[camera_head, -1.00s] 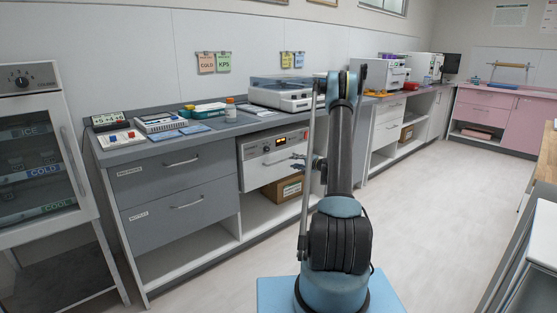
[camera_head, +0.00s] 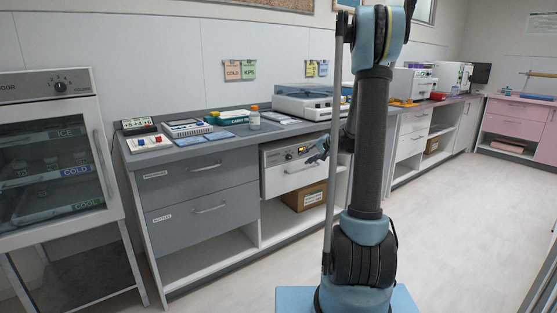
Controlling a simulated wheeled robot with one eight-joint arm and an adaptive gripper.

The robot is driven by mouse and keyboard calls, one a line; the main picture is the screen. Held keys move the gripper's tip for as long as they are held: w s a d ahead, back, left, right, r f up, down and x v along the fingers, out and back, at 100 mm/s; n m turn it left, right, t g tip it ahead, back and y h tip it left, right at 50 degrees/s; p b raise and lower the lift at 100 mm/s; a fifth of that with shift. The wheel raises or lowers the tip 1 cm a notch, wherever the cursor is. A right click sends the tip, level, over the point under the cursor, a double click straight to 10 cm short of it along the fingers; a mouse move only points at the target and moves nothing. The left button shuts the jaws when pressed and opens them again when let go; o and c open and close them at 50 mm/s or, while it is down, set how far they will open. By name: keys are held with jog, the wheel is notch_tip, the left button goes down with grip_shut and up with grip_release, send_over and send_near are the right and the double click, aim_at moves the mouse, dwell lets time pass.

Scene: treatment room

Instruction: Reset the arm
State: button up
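My arm (camera_head: 370,145) stands upright from its blue base, right of the middle of the picture, with its elbow at the top edge. What looks like the tip of my gripper (camera_head: 319,153) shows small at the arm's left, in front of the white front panel of a counter unit. The rest of the gripper is hidden behind the arm, and its fingers are too small to tell open from shut. I see nothing held.
A glass-doored cabinet (camera_head: 55,150) stands at the left. A cardboard box (camera_head: 303,196) sits on a low shelf. Floor (camera_head: 455,215) at the right is clear.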

jog(key=s+a+r+n+g+h, duration=0.2)
jog(key=s+r, duration=0.1)
jog(key=s, duration=1.1)
jog(key=s+d+f+n+g+h, duration=0.1)
jog(key=s+d+f+h, duration=0.1)
jog(key=s, duration=0.9)
jog(key=s+d+f+n+g+h, duration=0.1)
jog(key=s+d+f, duration=0.1)
jog(key=s, duration=1)
jog(key=s+d+f+n+g+h, duration=0.1)
jog(key=s+d+f+h, duration=0.1)
jog(key=s, duration=0.9)
notch_tip(320, 180, down, 2)
jog(key=shift+s+d+f+n+g+h, duration=0.2)
jog(key=shift+s+d+n+g+h, duration=0.15)
jog(key=shift+d, duration=0.2)
jog(key=shift+w, duration=0.1)
